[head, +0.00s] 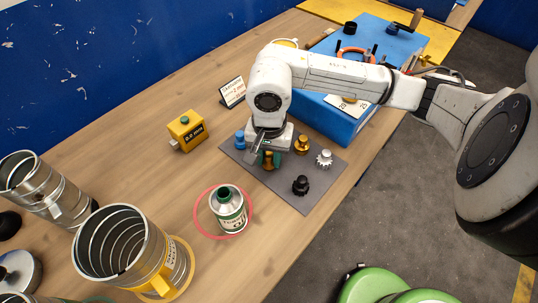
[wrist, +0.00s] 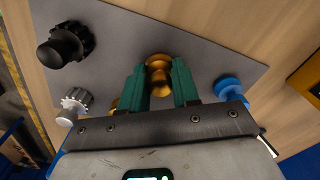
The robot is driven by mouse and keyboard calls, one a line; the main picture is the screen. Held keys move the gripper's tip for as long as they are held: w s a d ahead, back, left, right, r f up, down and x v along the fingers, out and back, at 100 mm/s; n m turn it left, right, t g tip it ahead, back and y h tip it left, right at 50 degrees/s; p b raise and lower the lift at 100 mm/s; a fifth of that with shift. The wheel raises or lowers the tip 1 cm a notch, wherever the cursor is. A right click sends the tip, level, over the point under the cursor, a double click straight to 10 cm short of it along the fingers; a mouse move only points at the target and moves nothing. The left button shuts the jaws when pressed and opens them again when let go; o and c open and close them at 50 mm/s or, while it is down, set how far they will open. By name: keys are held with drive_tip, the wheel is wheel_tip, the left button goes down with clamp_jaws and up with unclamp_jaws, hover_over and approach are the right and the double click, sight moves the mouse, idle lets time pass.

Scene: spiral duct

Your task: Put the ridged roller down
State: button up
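My gripper (wrist: 160,72) points down over the grey mat with its green fingers shut on a gold, waisted roller (wrist: 158,80), one finger along each side. In the head view this held roller (head: 268,166) shows partly behind the fingers, low at the mat; whether its base touches the mat I cannot tell. I cannot make out ridges on it. The grey mat (head: 312,200) also bears a second gold roller (head: 302,143), a silver toothed roller (head: 324,158), a black toothed roller (head: 301,185) and a blue roller (head: 240,139).
A green and white can (head: 230,210) stands inside a red ring left of the mat. A yellow block (head: 187,131) and a small sign (head: 232,92) stand behind. A blue case (head: 335,121) is close behind the mat. Metal ducts (head: 120,245) stand at the left front.

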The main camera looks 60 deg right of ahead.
sight(269, 155)
drive_tip(key=o, duration=0.3)
drive_tip(key=shift+r+p, duration=0.4)
wheel_tip(269, 155, up, 12)
drive_tip(key=shift+f+b, duration=0.2)
drive_tip(key=shift+b, duration=0.7)
